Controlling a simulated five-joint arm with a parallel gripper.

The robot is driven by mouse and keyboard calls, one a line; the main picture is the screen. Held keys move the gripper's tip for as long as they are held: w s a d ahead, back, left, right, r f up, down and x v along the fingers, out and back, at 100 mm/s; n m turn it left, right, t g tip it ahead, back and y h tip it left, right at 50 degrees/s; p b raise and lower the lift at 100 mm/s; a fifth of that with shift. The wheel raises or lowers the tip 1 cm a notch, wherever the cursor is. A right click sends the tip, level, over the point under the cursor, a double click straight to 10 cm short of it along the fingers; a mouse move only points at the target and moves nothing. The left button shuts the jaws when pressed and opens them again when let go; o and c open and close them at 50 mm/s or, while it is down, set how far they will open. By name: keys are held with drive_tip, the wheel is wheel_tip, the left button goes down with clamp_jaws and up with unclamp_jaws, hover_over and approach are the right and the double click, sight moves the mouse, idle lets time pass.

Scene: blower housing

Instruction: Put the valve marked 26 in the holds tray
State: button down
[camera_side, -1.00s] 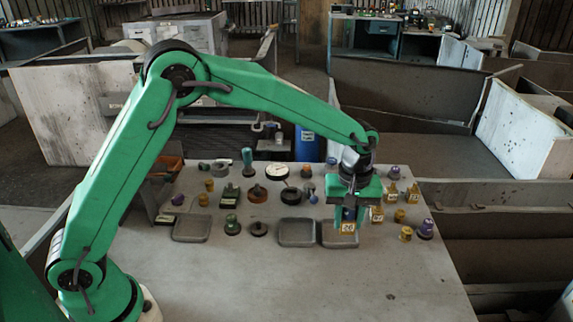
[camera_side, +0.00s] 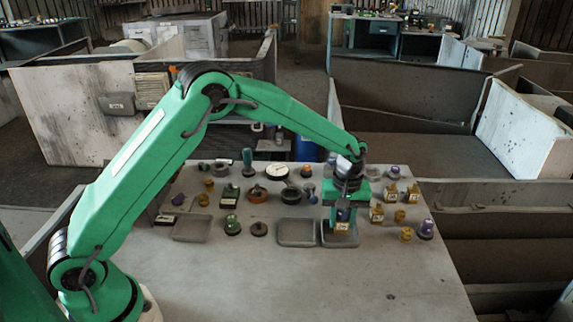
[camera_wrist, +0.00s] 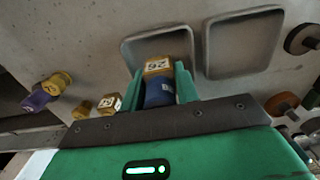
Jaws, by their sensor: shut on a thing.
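My gripper (camera_side: 342,212) is shut on the valve marked 26 (camera_wrist: 159,67), which has a gold block with a white label and a blue body. In the wrist view the valve is between the green fingers, with the 26 facing the camera. In the side view the valve (camera_side: 342,225) hangs upright over the rightmost grey tray (camera_side: 340,243). The same tray shows behind the valve in the wrist view (camera_wrist: 150,44). I cannot tell whether the valve touches the tray floor. No tray name can be read, so I cannot tell which is the holds tray.
Another empty grey tray (camera_side: 296,234) stands just left, and a third (camera_side: 192,229) farther left. Gold labelled valves (camera_side: 377,213) and a purple-topped part (camera_side: 426,229) stand close on the right. Several mixed parts stand behind the trays. The table's front (camera_side: 300,285) is clear.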

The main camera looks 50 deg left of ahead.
drive_tip(key=shift+f, duration=0.85)
drive_tip(key=shift+f, duration=0.15)
drive_tip(key=c, duration=1.1)
unclamp_jaws()
drive_tip(key=shift+o, duration=0.2)
wheel_tip(320, 180, up, 11)
drive_tip(key=shift+r, duration=0.65)
